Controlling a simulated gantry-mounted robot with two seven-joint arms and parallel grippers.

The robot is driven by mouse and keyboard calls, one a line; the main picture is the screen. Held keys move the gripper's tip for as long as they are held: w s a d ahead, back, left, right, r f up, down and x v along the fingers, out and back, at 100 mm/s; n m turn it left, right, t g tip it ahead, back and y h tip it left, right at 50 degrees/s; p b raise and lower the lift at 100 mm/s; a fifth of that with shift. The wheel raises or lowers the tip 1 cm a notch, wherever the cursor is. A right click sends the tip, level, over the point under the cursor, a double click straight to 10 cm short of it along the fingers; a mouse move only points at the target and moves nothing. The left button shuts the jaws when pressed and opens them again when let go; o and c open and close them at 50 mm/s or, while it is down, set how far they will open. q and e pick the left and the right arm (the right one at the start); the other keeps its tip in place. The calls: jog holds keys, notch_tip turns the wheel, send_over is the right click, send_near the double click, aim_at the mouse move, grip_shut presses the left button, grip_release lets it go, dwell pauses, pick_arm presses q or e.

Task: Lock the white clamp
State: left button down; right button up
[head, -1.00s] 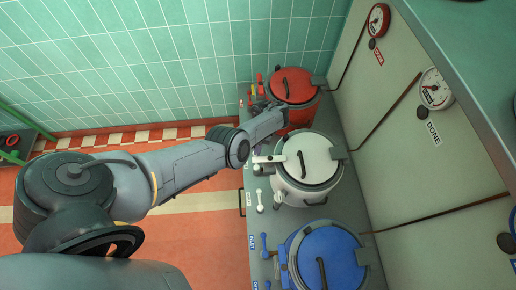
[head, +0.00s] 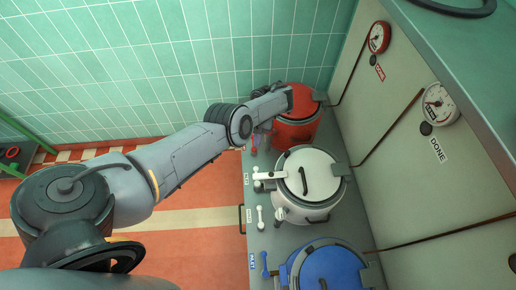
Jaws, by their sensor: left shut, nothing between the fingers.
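The white kettle (head: 322,205) stands mid-counter with its pale lid (head: 318,165) down. The white clamp (head: 270,175) is a pale bar at the left edge of that lid, with small white knobs at its outer end. I cannot tell whether it is locked. My left arm reaches over from the left, and my left gripper (head: 289,98) is at the red kettle's left side, above and beyond the white clamp and apart from it. It is shut and empty; its fingertips are mostly hidden by the wrist. My right gripper is out of view.
The red kettle (head: 304,130) stands behind the white one, and the blue kettle (head: 325,265) in front. A white lever (head: 261,217) and a blue lever (head: 265,264) are at the counter's left side. Gauges (head: 438,104) hang on the right wall.

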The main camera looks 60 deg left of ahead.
pick_arm(q)
jog(key=shift+v, duration=0.8)
jog(key=shift+s+f, duration=0.1)
jog(key=shift+s, duration=0.1)
